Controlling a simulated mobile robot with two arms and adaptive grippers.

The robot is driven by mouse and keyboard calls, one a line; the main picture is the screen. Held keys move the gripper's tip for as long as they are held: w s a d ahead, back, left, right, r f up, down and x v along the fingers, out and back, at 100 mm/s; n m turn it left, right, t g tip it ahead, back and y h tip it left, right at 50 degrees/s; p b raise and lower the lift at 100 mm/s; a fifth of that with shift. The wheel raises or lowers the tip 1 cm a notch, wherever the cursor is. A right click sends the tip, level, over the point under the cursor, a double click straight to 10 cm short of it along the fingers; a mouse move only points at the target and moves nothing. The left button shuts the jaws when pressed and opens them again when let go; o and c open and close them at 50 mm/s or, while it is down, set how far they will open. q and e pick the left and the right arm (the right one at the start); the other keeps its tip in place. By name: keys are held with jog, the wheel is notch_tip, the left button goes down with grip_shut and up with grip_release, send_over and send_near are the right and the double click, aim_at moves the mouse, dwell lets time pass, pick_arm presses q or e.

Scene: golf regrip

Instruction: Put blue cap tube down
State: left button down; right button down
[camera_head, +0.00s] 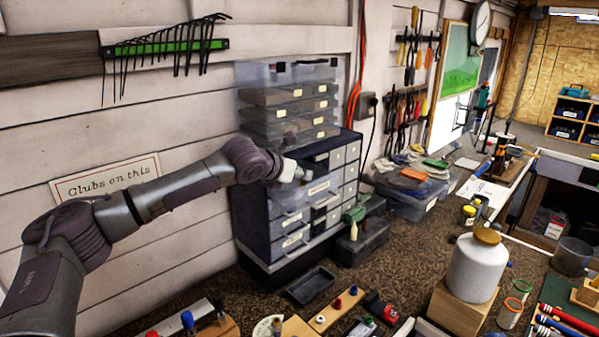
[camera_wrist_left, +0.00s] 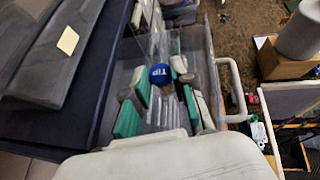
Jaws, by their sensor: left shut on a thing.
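My left gripper (camera_wrist_left: 163,98) is shut on the blue cap tube, with its green-padded fingers either side of it in the left wrist view. The tube's round blue cap (camera_wrist_left: 160,75) carries white lettering and faces the camera; the tube's body is mostly hidden. Below it is a clear open drawer (camera_wrist_left: 207,60); I cannot tell whether the tube touches it. In the head view my left gripper (camera_head: 300,172) is at the front of the drawer cabinet (camera_head: 262,225), and the tube cannot be made out. My right gripper is not in view.
A clear organiser (camera_head: 285,100) stands on the cabinet. An empty black tray (camera_head: 310,285) lies on the bench in front. A white jar (camera_head: 475,265) stands on a wooden block to the right. Small tools and caps lie along the front edge.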

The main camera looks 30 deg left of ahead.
pick_arm(q)
jog(key=shift+a+f, duration=0.1)
jog(key=shift+f, duration=0.45)
jog(key=c, duration=1)
grip_release()
jog(key=shift+f, duration=0.1)
jog(key=shift+o, duration=0.2)
jog(key=b+v, duration=0.3)
jog(key=v, duration=0.9)
jog(key=shift+b, duration=0.3)
